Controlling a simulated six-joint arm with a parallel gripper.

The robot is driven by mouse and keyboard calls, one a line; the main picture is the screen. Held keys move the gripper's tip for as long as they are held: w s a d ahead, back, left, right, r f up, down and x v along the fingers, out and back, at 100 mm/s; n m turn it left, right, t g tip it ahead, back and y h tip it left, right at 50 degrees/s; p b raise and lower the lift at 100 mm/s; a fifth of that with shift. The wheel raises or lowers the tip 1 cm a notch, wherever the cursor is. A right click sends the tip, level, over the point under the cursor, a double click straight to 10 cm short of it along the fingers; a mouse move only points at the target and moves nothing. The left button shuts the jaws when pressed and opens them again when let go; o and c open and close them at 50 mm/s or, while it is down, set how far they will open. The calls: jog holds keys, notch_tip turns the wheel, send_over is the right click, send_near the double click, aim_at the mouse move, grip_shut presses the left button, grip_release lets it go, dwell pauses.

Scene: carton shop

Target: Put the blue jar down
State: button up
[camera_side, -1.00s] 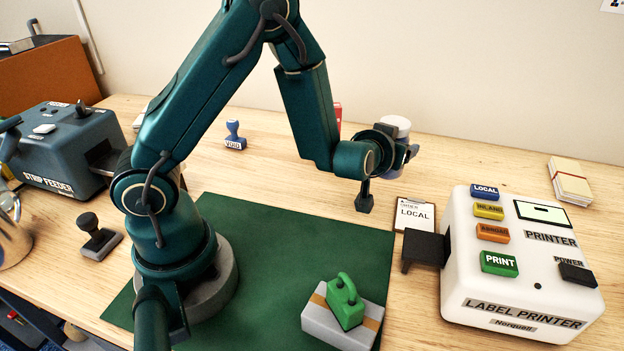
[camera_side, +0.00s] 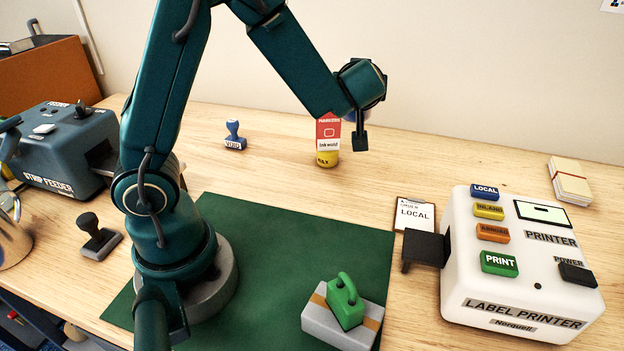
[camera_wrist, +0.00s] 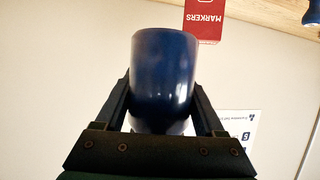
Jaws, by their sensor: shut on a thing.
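The blue jar (camera_wrist: 163,75) is between the two jaws of my gripper (camera_wrist: 163,100) in the wrist view. My gripper is shut on it, with one jaw against each side. In the side view my gripper (camera_side: 360,130) is raised at the back of the table, near the red markers box. There the jar is almost wholly hidden behind my wrist, with only a small bit of blue showing. Its underside and any contact with the table cannot be seen.
A red markers box (camera_side: 328,132) and a yellow wax tin (camera_side: 327,158) stand close by my gripper. A blue stamp (camera_side: 234,135) is to the left. Bare wood lies between them and the green mat (camera_side: 270,240). The label printer (camera_side: 525,270) is at right.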

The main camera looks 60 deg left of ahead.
jog(key=s+a+n+g+y, duration=0.1)
jog(key=s+a+n+g, duration=0.45)
jog(key=s, duration=0.25)
jog(key=s+a+n+g+y, duration=0.1)
jog(key=s+a+n+g, duration=0.4)
jog(key=s, duration=0.3)
jog(key=shift+g, duration=0.65)
jog(key=shift+s+d+f, duration=0.1)
jog(key=shift+d+f, duration=0.1)
jog(key=shift+f, duration=2.4)
jog(key=shift+s+d+f, duration=0.1)
jog(key=shift+d+f, duration=0.1)
jog(key=shift+f, duration=2.4)
jog(key=shift+s+d+f, duration=0.1)
jog(key=shift+d+f, duration=0.1)
jog(key=shift+f, duration=2.4)
jog(key=shift+f, duration=0.1)
jog(key=o, duration=1.5)
jog(key=shift+o, duration=0.2)
